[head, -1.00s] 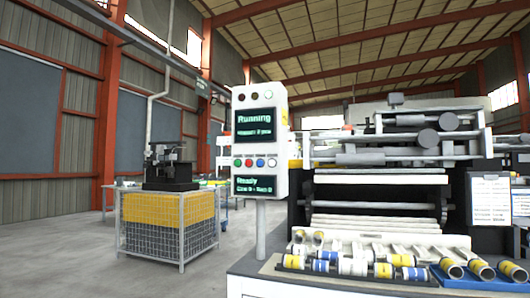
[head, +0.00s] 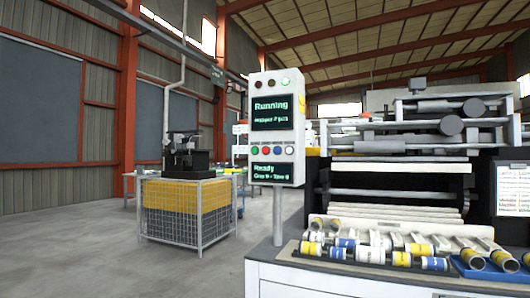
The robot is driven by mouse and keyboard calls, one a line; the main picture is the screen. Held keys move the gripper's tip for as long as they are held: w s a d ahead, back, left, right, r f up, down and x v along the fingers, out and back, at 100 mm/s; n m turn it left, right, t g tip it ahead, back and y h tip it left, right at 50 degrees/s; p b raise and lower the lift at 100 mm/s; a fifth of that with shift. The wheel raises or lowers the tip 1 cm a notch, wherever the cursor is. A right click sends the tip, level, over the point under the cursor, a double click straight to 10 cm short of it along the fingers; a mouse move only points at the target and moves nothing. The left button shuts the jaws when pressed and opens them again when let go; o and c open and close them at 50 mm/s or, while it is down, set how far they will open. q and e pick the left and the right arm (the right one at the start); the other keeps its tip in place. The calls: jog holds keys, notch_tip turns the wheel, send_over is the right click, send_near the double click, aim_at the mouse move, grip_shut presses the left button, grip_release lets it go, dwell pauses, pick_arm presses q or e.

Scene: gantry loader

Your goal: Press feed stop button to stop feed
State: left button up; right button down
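The control panel (head: 275,128) is a white box on a grey post, left of the machine in the head view. Its upper screen (head: 272,113) reads "Running" and its lower screen (head: 272,173) reads "Ready". Between the screens is a row of small round buttons: green (head: 254,151), red (head: 266,151), blue (head: 278,151) and a pale one (head: 290,151). Their labels are too small to read, so I cannot tell which is feed stop. Three small lamps sit along the panel's top. Neither of my grippers shows in the view.
The gantry loader machine (head: 400,165) stands right of the panel. Its white table (head: 300,278) holds several cylinders with yellow or blue bands; a blue tray (head: 470,268) is at right. The floor between is clear.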

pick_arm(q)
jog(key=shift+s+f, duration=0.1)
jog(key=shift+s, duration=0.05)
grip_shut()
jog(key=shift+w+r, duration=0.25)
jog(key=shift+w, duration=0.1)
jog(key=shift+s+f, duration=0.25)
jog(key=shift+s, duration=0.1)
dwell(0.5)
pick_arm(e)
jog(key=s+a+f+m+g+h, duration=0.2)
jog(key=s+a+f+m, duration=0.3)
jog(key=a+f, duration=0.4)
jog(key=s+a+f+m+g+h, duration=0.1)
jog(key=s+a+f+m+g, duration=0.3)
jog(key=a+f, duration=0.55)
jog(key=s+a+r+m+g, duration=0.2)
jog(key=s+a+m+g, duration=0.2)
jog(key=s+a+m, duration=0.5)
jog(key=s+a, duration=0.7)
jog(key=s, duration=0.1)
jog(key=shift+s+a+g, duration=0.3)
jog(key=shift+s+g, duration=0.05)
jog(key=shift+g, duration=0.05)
